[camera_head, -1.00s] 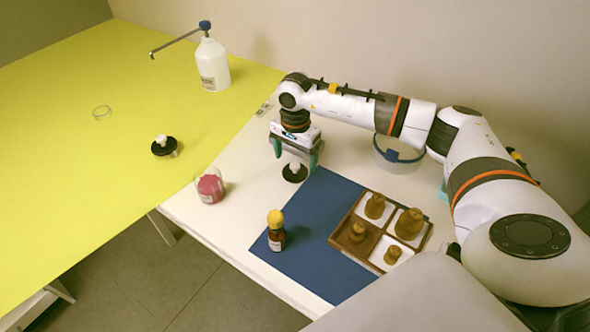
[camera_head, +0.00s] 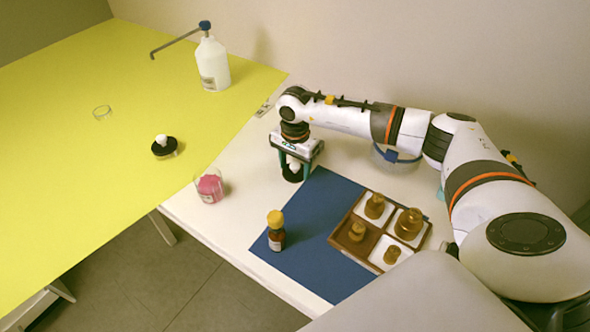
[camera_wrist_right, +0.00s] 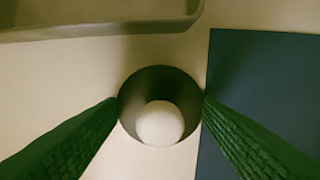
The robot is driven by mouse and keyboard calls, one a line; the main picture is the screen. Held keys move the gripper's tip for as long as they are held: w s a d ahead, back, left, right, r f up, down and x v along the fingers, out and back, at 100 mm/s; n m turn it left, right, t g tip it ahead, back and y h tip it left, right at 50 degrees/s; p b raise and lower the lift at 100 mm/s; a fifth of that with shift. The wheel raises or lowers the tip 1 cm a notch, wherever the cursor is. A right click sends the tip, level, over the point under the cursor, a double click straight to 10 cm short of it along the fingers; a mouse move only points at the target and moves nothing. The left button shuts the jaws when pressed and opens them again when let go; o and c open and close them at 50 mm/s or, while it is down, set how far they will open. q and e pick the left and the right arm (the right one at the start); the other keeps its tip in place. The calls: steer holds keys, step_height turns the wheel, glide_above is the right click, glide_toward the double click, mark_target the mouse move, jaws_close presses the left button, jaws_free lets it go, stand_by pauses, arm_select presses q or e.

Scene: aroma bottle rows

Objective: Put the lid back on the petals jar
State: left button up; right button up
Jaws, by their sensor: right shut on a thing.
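The petals jar (camera_head: 209,188) is a small open glass jar with pink petals, standing near the left edge of the white table. The lid is a black disc with a white round knob (camera_head: 293,167); it is at the white table's surface, right of the jar and beside the blue mat. My right gripper (camera_head: 293,175) points down over the lid and is shut on it. In the right wrist view, the green fingers touch the dark rim of the lid (camera_wrist_right: 160,80) on both sides, with the white knob between them. My left gripper is not in view.
An amber bottle with a yellow cap (camera_head: 275,230) and a wooden tray (camera_head: 337,239) of brown stoppered bottles stand on the blue mat (camera_head: 300,262). The yellow table (camera_head: 70,150) holds another black lid-like piece (camera_head: 164,146), a glass dish (camera_head: 102,112) and a white pump bottle (camera_head: 212,64).

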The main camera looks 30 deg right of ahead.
mark_target(295, 164)
step_height(295, 164, up, 10)
steer(key=shift+r+b, duration=0.1)
steer(key=shift+b, duration=0.2)
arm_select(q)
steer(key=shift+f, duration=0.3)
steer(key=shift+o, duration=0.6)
